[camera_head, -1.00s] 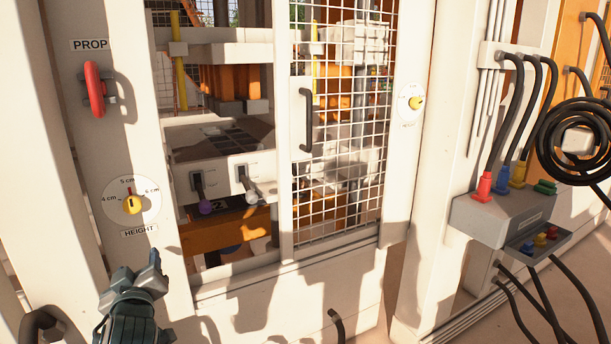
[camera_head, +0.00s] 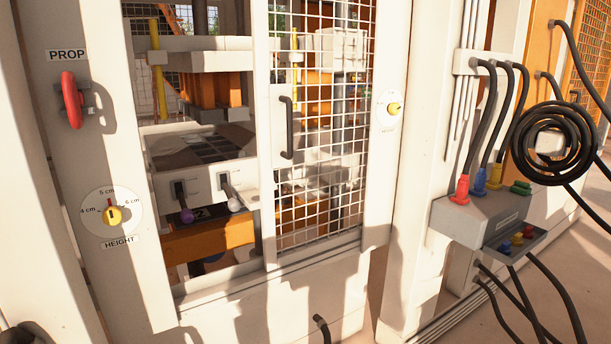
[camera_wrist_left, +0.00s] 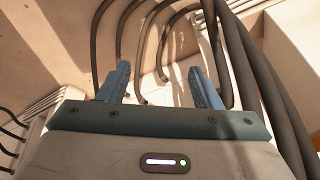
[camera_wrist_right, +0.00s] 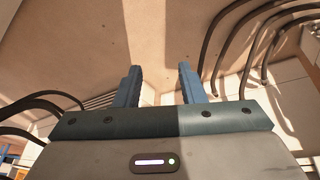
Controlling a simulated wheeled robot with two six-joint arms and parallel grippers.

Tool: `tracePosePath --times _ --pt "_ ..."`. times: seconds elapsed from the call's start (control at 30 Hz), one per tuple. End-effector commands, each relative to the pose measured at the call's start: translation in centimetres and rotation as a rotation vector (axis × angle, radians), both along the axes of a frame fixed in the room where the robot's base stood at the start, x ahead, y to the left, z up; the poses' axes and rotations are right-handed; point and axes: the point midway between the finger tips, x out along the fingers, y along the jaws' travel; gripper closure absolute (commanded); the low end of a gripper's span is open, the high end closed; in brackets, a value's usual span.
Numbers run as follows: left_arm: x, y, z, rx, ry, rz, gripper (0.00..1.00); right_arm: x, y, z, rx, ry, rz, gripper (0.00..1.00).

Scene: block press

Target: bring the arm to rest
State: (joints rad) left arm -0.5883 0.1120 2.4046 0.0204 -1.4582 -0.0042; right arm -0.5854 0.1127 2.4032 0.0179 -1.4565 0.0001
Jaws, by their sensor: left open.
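My left gripper (camera_wrist_left: 159,68) shows in the left wrist view with its two blue fingers apart and nothing between them. Bare wall or floor and several dark cables lie beyond it. My right gripper (camera_wrist_right: 160,68) shows in the right wrist view, also with its fingers apart and empty. A pale surface and dark cables lie beyond it. Neither gripper shows in the head view.
A red prop handle (camera_head: 71,100) is above the dial. A mesh door (camera_head: 322,130) with a black handle covers the right part of the press opening; the left part is open. A grey plug box (camera_head: 478,215), with coloured plugs and cables, and a coiled cable (camera_head: 551,143) are at the right.

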Motion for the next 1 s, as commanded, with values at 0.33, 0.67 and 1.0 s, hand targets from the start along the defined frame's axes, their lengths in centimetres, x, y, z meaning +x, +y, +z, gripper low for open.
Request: tracePosePath --times 0.33,0.67,1.0 --pt "1.5 1.2 -8.3 0.006 0.057 0.022 0.42 1.4 -1.1 -8.3 -0.004 0.060 -0.019 0.64" --pt "-1.9 2.9 -20.6 0.013 0.144 0.044 0.42 -2.1 -2.9 -20.7 -0.011 0.147 -0.040 0.64" --pt "-10.2 3.9 -28.9 0.014 0.219 0.057 0.42 -10.4 -3.9 -28.9 -0.013 0.222 -0.053 0.64"
